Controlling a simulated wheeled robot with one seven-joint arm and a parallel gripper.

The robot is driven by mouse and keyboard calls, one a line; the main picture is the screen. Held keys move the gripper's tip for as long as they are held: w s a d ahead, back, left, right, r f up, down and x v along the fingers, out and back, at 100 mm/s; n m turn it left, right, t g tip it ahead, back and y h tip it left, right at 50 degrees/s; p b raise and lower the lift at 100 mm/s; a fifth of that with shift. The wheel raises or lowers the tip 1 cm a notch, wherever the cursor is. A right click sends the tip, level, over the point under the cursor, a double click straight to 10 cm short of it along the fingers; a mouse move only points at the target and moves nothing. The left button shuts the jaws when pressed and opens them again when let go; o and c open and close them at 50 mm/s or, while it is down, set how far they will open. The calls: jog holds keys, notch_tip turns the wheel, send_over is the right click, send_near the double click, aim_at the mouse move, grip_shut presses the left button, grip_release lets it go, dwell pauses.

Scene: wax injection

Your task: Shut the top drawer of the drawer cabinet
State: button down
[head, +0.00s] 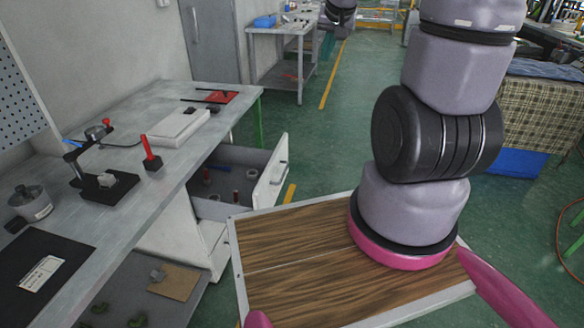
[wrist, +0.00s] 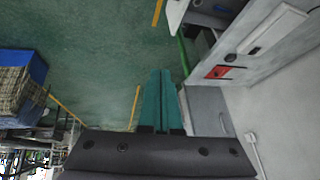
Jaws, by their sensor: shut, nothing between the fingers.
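The drawer cabinet (head: 207,250) is white and stands under the grey workbench. Its top drawer (head: 270,150) is pulled well out, its white front panel (head: 271,173) facing right with a small handle on it. Several small items, some red and white, lie inside. Part of the open drawer seems to show at the top of the wrist view (wrist: 178,12). My gripper (head: 326,48) is at the top of the head view, beyond the drawer and well apart from it. Its teal fingers (wrist: 160,98) are together and empty in the wrist view.
The workbench (head: 225,128) holds a red mat (head: 217,97), a white box (head: 178,127) and a black stand (head: 108,187). A second table (head: 285,30) stands at the back. The green floor right of the drawer is clear.

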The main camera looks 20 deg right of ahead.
jog(key=s+d+f+x, duration=0.1)
jog(key=s+x, duration=0.1)
jog(key=x, duration=1.1)
notch_tip(320, 180, down, 25)
jog(key=a+y, duration=0.2)
jog(key=y, duration=0.1)
jog(key=w+a+f, duration=0.5)
jog(key=w+f, duration=0.2)
jog(key=f, duration=0.1)
jog(key=shift+a+f+m, duration=0.15)
jog(key=shift+f+m, duration=0.15)
jog(key=shift+f, duration=0.1)
